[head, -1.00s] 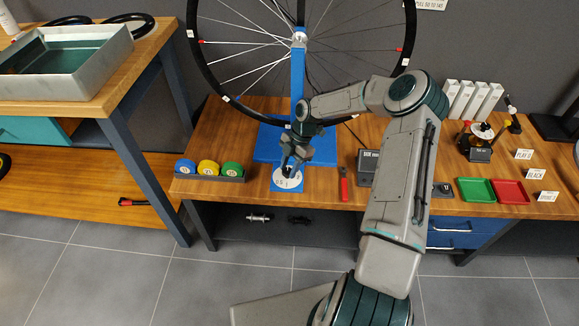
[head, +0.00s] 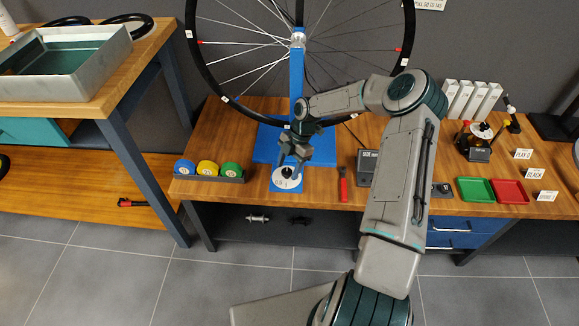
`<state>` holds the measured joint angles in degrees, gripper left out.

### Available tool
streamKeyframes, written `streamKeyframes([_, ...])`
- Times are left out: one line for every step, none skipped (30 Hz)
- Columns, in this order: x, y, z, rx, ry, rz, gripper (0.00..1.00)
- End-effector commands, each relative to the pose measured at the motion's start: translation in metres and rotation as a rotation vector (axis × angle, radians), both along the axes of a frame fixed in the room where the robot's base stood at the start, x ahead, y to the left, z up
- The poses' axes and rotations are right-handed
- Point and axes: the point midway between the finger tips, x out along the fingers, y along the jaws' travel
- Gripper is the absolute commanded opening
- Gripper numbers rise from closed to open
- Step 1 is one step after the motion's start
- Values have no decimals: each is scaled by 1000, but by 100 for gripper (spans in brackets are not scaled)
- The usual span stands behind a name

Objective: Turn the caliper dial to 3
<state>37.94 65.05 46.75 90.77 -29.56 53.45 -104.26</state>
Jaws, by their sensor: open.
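The caliper dial (head: 284,184) is a white round face with a dark knob (head: 287,172) at its middle, on the front of the blue truing stand base (head: 316,187). Its marks are too small to read, so I cannot tell which number it is set to. My gripper (head: 291,168) is just above the dial, pointing down, with its fingers spread on either side of the knob. I cannot tell whether a finger touches the knob. The fingers and wrist hide part of the dial's far side.
A rack with blue, yellow and green round pieces (head: 208,169) stands left of the dial. A red-handled tool (head: 343,186) and a dark box (head: 367,166) lie to the right. A wheel (head: 231,100) hangs in the blue stand behind. Green (head: 475,190) and red trays (head: 509,191) are further right.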

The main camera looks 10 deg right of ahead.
Motion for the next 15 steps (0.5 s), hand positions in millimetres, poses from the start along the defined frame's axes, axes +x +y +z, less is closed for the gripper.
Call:
streamKeyframes([1,-1,7,-1,-3,-1,55])
streamKeyframes([1,-1,11,-2,-3,-1,55])
streamKeyframes([0,-2,18,-4,-3,0,55])
streamKeyframes([0,-2,24,-3,-3,0,55])
streamKeyframes([1,-3,31,-4,-4,-2,55])
streamKeyframes([1,-3,41,-4,-5,-2,55])
streamKeyframes([-4,-12,43,-4,-2,-5,55])
streamKeyframes([-8,-18,46,-4,-1,-7,55])
streamKeyframes([-13,-25,51,-3,0,-7,55])
streamKeyframes([-16,-31,55,-3,-1,-6,55])
streamKeyframes([-20,-36,59,-4,-1,-7,55])
streamKeyframes([-24,-44,64,-4,-1,-7,55])
streamKeyframes([-28,-49,68,-5,-2,-6,55])
streamKeyframes([-31,-54,72,-4,-1,-6,55])
streamKeyframes([-36,-61,77,-3,-1,-7,55])
